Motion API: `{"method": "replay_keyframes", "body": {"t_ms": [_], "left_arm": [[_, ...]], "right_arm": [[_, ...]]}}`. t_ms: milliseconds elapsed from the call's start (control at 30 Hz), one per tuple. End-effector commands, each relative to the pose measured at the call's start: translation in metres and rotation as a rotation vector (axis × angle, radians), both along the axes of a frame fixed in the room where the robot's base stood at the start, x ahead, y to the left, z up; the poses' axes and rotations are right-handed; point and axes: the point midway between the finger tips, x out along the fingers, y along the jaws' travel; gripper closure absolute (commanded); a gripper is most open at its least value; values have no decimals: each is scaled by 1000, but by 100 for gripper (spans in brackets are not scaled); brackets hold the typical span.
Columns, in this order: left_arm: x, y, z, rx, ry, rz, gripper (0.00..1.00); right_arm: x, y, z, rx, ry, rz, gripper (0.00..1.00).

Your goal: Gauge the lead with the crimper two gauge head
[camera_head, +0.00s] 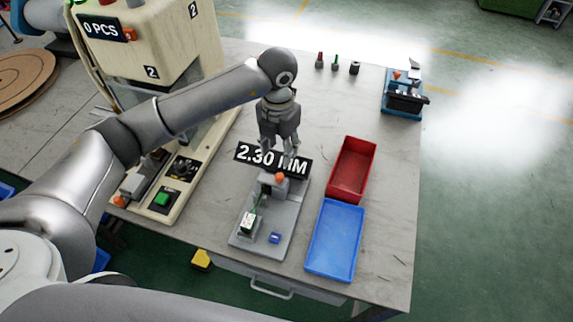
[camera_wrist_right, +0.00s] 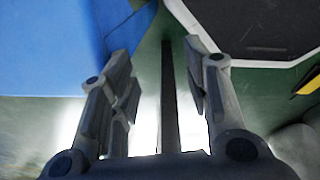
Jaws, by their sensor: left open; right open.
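The gauge fixture (camera_head: 284,224) is a grey plate near the middle of the table in the head view, with a black sign (camera_head: 262,160) reading 2.30 MM. An orange knob (camera_head: 281,179) stands below the sign. A green lead (camera_head: 254,207) runs down to a white and green block (camera_head: 247,222) on the plate. My left gripper (camera_head: 283,153) points down over the sign and the fixture's far end; its fingers look empty, and contact with the knob cannot be told. My right gripper (camera_wrist_right: 165,75) shows only in the wrist view, open and empty, over the floor.
The beige crimper (camera_head: 140,40) marked 2, its display reading 0 PCS, stands left. A red tray (camera_head: 371,170) and a blue tray (camera_head: 357,242) lie right of the fixture. Small upright pieces (camera_head: 336,62) and a blue device (camera_head: 402,100) stand at the back.

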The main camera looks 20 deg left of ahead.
Motion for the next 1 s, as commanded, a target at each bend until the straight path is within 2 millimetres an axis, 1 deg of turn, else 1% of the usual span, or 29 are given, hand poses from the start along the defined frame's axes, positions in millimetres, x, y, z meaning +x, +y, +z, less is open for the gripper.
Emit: {"method": "replay_keyframes", "body": {"t_ms": [133,200,300,400,500,600,700,967,1000], "left_arm": [[-3,0,-22,-1,7,0,56],[-2,-1,-36,-3,7,-1,56],[-3,-1,-56,-3,7,-1,56],[-2,-1,-73,-5,6,-1,56],[-2,-1,-87,-5,4,-2,56],[-2,-2,-96,-5,3,-3,56],[-2,-2,-100,-6,2,-3,56],[-1,-2,-101,-6,2,-4,56],[-1,-2,-101,-6,2,-3,61]], "right_arm": [[-19,3,9,3,25,-1,56],[-31,8,12,8,42,-2,56],[-41,15,17,16,58,-4,56],[-41,20,21,23,57,-3,56],[-33,20,24,23,45,-3,56],[-21,19,26,22,28,-2,56],[-14,17,27,20,16,-1,56],[-17,12,26,14,21,-2,56],[-19,11,26,12,24,-2,56]]}}
